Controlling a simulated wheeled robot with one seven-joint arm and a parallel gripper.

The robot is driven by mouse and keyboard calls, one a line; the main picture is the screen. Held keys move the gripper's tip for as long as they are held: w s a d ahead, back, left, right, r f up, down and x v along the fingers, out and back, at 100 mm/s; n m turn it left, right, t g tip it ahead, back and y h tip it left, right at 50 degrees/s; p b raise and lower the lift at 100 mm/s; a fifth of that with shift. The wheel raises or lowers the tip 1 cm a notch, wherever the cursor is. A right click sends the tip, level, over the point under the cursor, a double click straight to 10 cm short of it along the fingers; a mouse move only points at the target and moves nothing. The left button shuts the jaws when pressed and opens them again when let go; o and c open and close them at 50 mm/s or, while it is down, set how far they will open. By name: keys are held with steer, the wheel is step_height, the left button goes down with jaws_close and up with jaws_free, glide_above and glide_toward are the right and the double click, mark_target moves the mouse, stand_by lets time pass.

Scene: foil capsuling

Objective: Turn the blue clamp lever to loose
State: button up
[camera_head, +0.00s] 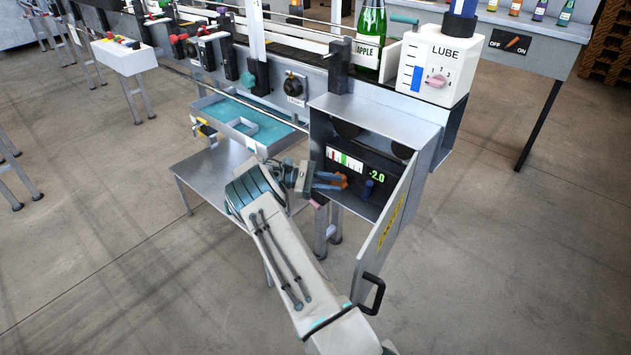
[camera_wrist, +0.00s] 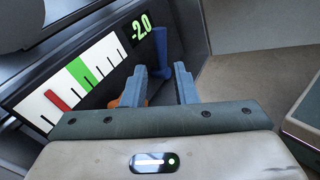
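The blue clamp lever (camera_head: 368,188) stands upright on the dark panel inside the open cabinet, right of my gripper's fingertips. It also shows in the wrist view as a blue upright handle (camera_wrist: 161,44), beyond the gap between my fingers. My gripper (camera_head: 338,181) is at the cabinet opening, and its two blue-grey fingers stand apart with nothing visibly held between them in the wrist view (camera_wrist: 160,72). An orange part (camera_wrist: 130,92) shows beside the left finger. The lever's lower end is partly hidden, and I cannot tell whether a finger touches it.
A gauge (camera_wrist: 75,82) has a red mark left of its green band, and the green display (camera_wrist: 141,28) reads -2.0. The cabinet door (camera_head: 385,240) hangs open at the right with a black handle (camera_head: 374,293). A blue-lined tray (camera_head: 250,122) is left of the cabinet.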

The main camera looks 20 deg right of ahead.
steer(key=v, duration=0.5)
steer(key=shift+w+a, duration=0.2)
steer(key=shift+a, duration=0.1)
